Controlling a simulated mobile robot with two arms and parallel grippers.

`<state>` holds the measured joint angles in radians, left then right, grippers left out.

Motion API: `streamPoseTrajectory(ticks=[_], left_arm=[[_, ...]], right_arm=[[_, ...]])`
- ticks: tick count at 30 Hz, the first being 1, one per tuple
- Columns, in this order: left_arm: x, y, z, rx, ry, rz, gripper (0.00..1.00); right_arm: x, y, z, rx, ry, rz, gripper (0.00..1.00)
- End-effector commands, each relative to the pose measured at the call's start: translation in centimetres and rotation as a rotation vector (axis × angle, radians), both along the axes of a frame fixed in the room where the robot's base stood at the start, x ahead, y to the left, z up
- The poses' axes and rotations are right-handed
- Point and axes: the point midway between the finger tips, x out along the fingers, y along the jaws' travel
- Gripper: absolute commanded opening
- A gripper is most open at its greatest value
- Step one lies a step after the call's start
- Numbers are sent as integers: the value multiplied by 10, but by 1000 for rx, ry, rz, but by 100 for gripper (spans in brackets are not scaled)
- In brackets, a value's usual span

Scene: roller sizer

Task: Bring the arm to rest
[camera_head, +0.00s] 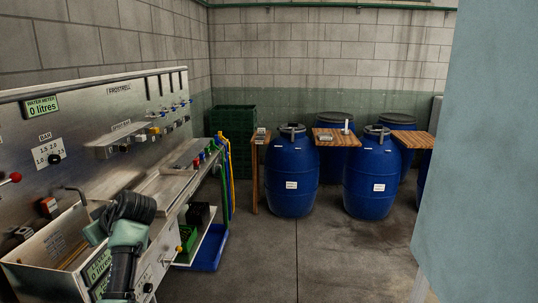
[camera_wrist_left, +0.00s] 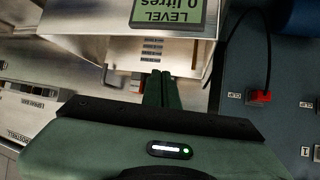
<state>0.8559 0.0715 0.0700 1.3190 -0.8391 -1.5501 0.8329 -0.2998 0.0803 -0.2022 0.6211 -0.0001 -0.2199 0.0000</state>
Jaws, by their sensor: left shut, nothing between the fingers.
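My left arm (camera_head: 128,236) rises at the lower left of the head view, in front of the steel machine's open tank (camera_head: 48,240). Its fingers are hard to make out there. In the left wrist view my left gripper (camera_wrist_left: 157,76) has its dark green fingers together, with nothing between them. The fingertips overlap the picture of a steel box with a green level display (camera_wrist_left: 168,14) reading 0 litres; I cannot tell whether they touch it. My right gripper is in neither view.
The steel machine (camera_head: 112,91) runs along the left wall. Blue barrels (camera_head: 292,175) and wooden boards (camera_head: 336,138) stand at the back, beside stacked green crates (camera_head: 235,125). A pale blue-grey panel (camera_head: 490,150) blocks the right side. The middle floor (camera_head: 300,255) is clear.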

Motion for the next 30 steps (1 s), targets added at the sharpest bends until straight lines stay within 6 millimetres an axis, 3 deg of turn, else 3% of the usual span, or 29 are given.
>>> streamPoseTrajectory(ticks=[1,6,11,15,21,30], left_arm=[[-14,-8,-35,-7,56,-53,0],[-59,-41,-119,-37,209,-249,0],[-123,-82,-190,-78,358,-470,0],[-191,-124,-236,-126,478,-682,0],[-275,-176,-265,-194,587,-937,0],[-352,-221,-268,-265,653,-1158,0]], right_arm=[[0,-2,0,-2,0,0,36],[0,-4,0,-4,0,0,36],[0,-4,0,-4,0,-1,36],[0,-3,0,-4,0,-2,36],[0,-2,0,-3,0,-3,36],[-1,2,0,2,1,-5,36]])
